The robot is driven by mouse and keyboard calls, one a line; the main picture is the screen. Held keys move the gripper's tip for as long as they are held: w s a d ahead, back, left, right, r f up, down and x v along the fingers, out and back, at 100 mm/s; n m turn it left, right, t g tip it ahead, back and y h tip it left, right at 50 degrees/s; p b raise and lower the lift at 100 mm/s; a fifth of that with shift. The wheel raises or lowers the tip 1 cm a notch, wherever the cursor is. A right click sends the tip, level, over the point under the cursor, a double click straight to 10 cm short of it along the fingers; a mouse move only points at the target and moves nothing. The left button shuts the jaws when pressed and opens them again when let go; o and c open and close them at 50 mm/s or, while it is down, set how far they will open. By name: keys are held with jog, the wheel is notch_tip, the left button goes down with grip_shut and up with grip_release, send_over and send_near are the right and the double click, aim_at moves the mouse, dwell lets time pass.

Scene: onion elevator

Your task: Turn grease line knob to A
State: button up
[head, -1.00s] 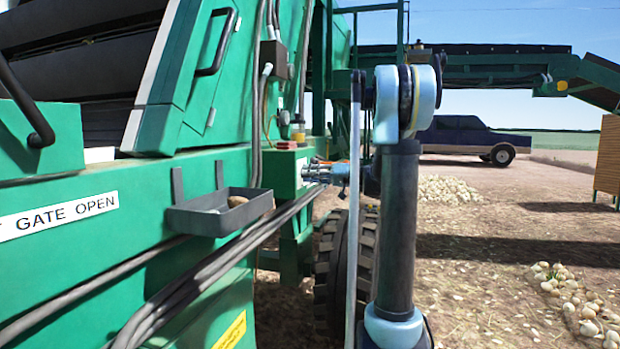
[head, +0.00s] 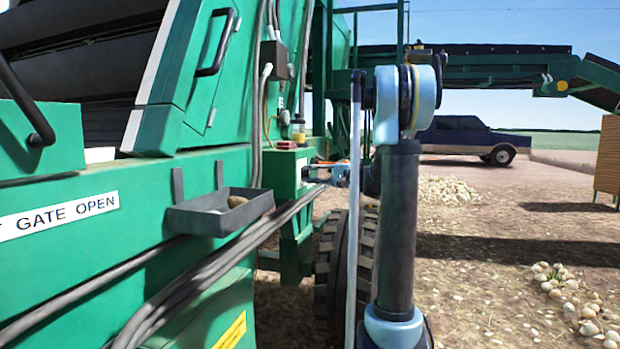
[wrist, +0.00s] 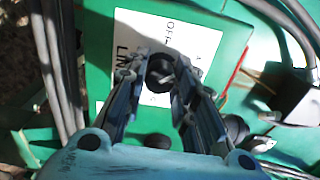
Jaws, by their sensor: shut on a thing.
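The grease line knob (wrist: 160,74) is a small dark round knob with a pale pointer bar. It sits on a white label plate (wrist: 112,28) with partly readable lettering, including "OFF", on a green box face. In the wrist view my gripper (wrist: 161,78) has its two fingers on either side of the knob and is shut on it. The fingers cover part of the plate, and I cannot tell for sure which mark the pointer faces. In the head view my gripper (head: 312,171) is at the right face of the green box (head: 286,178); the knob is not discernible there.
Dark hoses (head: 235,250) run along the green machine below the box. A grey tray (head: 205,215) hangs on its side. In the wrist view, a dark round part (wrist: 236,127) and cables (wrist: 55,60) lie close by. Open ground is at right.

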jog(key=shift+f+m, duration=0.15)
jog(key=shift+m, duration=1.05)
jog(key=o, duration=1.1)
jog(key=v, duration=1.2)
